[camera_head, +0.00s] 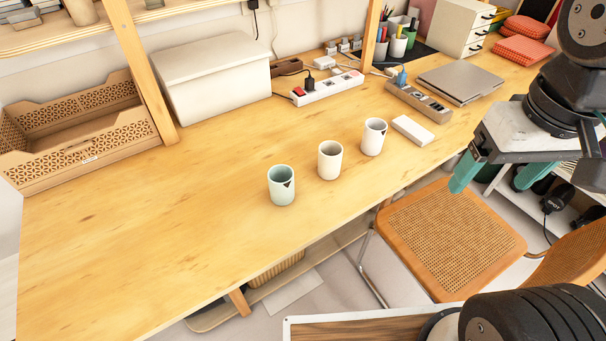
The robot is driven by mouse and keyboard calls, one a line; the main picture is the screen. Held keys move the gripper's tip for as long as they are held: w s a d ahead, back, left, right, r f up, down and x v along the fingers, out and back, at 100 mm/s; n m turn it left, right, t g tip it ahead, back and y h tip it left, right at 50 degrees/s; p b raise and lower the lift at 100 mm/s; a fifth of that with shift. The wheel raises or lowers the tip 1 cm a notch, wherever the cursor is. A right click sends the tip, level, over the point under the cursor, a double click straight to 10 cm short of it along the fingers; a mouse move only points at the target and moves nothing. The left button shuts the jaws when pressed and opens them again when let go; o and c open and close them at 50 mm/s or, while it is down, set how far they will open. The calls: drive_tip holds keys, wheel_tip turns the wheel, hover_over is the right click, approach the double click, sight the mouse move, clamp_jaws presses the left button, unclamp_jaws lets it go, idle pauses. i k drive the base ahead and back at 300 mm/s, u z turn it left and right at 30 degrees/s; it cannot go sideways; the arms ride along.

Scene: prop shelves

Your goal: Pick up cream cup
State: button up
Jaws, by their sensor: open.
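A cream cup (330,162) stands upright on the wooden table (200,220), in the middle of a row of three cups. A pale mint cup (281,187) with a dark triangle mark stands to its left and nearer. A white cup (373,138) with a small dark mark stands to its right and farther back. The cups are apart from each other. My gripper (490,185) has teal fingers spread open and empty. In the picture it is right of the cups, over the chair and the table's front edge, touching none of them.
A white box (215,85) and a wooden crate (85,150) stand at the back left. Power strips (328,88), a white flat block (412,130) and a laptop (462,82) lie behind and right. A cane chair (450,235) stands in front. The table left of the cups is clear.

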sight(331, 153)
drive_tip(key=z, duration=2.4)
drive_tip(key=k, duration=0.75)
drive_tip(key=u, duration=1.65)
